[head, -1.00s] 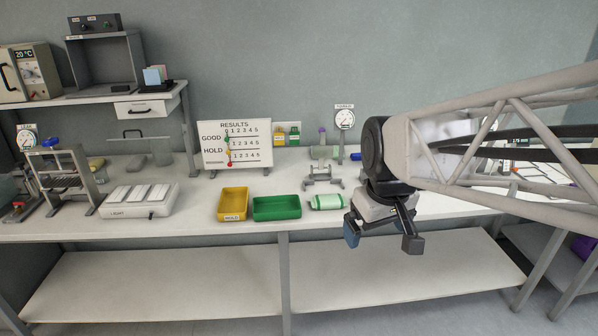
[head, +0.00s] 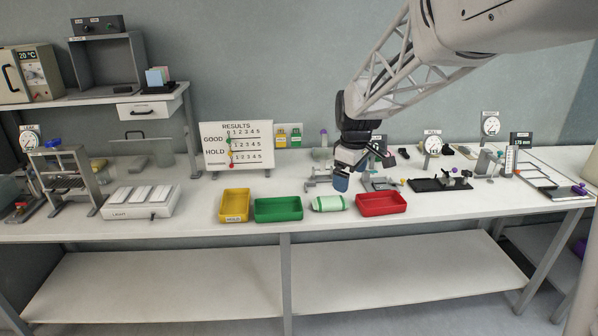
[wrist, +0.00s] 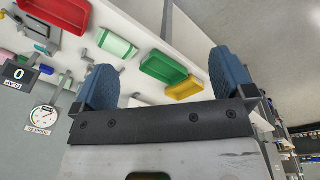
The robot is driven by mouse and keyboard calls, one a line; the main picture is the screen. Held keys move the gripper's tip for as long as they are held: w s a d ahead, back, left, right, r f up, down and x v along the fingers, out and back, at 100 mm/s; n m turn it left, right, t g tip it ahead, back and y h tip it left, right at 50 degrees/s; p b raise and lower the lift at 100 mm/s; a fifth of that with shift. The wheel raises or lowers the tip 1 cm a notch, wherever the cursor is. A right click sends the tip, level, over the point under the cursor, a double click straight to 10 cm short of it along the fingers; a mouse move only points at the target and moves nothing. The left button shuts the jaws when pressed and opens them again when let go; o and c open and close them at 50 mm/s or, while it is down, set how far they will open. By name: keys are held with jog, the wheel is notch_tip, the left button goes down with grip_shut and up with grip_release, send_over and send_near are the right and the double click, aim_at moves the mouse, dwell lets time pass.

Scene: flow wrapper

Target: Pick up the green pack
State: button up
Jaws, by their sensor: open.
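The green pack (head: 329,203) is a pale green and white roll lying on the bench between the green tray and the red tray. It also shows in the wrist view (wrist: 117,44), towards the upper left, beyond my left fingertip. My gripper (head: 362,174) hangs above the bench, behind and a little right of the pack, apart from it. In the wrist view my gripper (wrist: 160,82) has its two blue fingertips wide apart with nothing between them.
A green tray (head: 278,216) stands left of the pack, with a yellow tray (head: 234,214) beyond it. A red tray (head: 381,211) stands at its right. A grey fixture (head: 318,180) stands behind the pack. A black fixture plate (head: 425,186) lies farther right.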

jog(key=w+d+f+n, duration=0.1)
jog(key=w+f+n, duration=0.1)
jog(key=w+f, duration=0.35)
jog(key=w+f+n, duration=0.2)
jog(key=w+f, duration=0.1)
jog(key=w, duration=0.6)
jog(key=n+g, duration=0.1)
jog(key=n, duration=0.3)
send_over(333, 200)
notch_tip(333, 200, down, 10)
jog(key=shift+d+f, duration=0.1)
jog(key=shift+w+f, duration=0.1)
jog(key=shift+f, duration=0.1)
jog(key=shift+f, duration=0.1)
jog(key=shift+f, duration=1.2)
jog(key=shift+f, duration=0.1)
jog(key=shift+f, duration=2.5)
jog(key=shift+c, duration=0.3)
